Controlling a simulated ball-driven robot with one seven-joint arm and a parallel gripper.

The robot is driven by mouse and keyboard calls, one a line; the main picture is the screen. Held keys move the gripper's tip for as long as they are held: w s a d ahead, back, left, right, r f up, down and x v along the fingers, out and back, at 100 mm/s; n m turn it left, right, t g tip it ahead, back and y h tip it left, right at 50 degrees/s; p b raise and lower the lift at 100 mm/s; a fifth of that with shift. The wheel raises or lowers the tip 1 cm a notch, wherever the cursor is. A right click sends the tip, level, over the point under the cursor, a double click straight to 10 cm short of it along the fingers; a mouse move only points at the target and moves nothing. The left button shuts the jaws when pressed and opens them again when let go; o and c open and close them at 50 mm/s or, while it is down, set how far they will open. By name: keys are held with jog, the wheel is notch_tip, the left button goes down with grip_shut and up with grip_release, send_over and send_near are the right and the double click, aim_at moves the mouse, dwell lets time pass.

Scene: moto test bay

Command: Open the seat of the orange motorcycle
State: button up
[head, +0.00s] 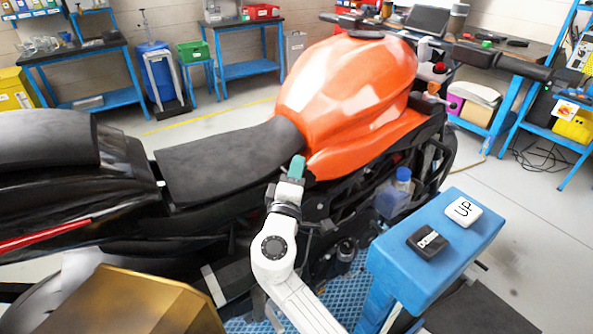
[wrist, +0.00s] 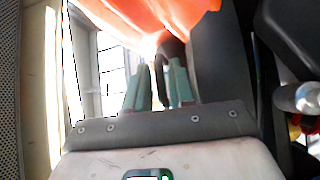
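The orange motorcycle (head: 350,85) stands across the head view, with its tank at right and tail at left. Its black seat (head: 220,160) lies flat behind the tank. My gripper (head: 297,165) is at the front side edge of the seat, close to the lower corner of the tank. In the wrist view my gripper's two green fingers (wrist: 160,85) are apart. A narrow dark piece (wrist: 163,75) shows between them, nearer the right finger; I cannot tell whether it is touched. The orange bodywork (wrist: 150,15) is just beyond the fingertips.
A blue stand (head: 430,250) with a white UP button (head: 463,209) and a black button (head: 427,241) is at right. A gold-brown box (head: 130,305) is at front left. Blue workbenches line the back wall, with open floor before them.

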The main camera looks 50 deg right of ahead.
grip_shut()
jog(key=shift+r, duration=0.1)
